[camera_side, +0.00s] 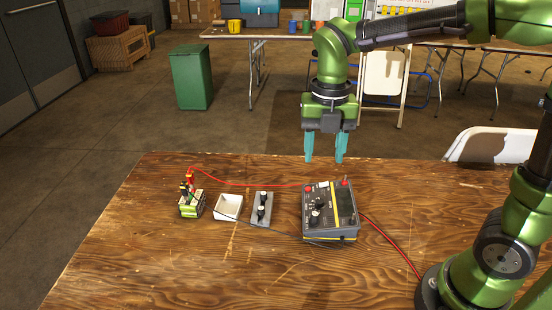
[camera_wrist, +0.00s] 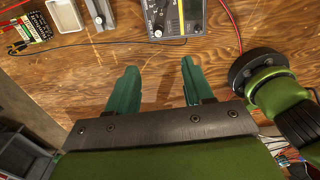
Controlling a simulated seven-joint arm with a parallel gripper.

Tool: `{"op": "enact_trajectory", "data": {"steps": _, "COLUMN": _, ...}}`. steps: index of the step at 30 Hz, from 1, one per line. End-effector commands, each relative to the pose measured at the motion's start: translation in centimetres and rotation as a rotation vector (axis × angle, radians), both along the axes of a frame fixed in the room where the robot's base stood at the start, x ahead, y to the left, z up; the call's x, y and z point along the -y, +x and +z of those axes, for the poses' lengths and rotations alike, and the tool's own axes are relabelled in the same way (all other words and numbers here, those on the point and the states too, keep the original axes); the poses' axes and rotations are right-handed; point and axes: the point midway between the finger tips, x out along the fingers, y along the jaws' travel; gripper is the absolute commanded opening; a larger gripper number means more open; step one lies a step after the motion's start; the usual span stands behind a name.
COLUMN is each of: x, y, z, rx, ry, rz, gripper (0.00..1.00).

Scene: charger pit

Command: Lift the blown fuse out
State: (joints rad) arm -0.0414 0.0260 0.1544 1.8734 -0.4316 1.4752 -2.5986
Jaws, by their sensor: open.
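A small grey base (camera_side: 256,208) with dark upright fittings lies on the table, between the white tray and the meter box. It looks like a fuse holder, but I cannot make out a fuse in it or tell its state. Part of this base shows at the top edge of the wrist view (camera_wrist: 99,12). My gripper (camera_side: 324,158) hangs above the far side of the table, pointing down, with its teal fingers apart and nothing between them. In the wrist view my gripper (camera_wrist: 159,68) has only bare wood between its fingertips.
A white open tray (camera_side: 229,208) sits left of the base. Further left is a green block (camera_side: 192,208) with red and black clips. A grey meter box (camera_side: 318,225) stands right of the base. A red lead arcs behind the base; a dark lead passes near its front.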

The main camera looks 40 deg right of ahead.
Motion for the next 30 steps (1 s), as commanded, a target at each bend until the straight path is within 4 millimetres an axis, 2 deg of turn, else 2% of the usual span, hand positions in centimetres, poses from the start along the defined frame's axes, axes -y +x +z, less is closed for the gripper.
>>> {"op": "enact_trajectory", "data": {"steps": 12, "x": 0.0, "y": -0.1, "z": -8.7, "rx": -0.006, "ry": 0.001, "rz": -0.001, "gripper": 0.51}}
{"op": "enact_trajectory", "data": {"steps": 15, "x": 0.0, "y": -0.1, "z": -10.0, "rx": -0.004, "ry": 0.000, "rz": -0.002, "gripper": 0.51}}
{"op": "enact_trajectory", "data": {"steps": 22, "x": -0.2, "y": -0.1, "z": -11.6, "rx": -0.004, "ry": 0.001, "rz": -0.003, "gripper": 0.51}}
{"op": "enact_trajectory", "data": {"steps": 30, "x": -0.6, "y": -0.1, "z": -15.5, "rx": -0.003, "ry": 0.000, "rz": -0.002, "gripper": 0.51}}
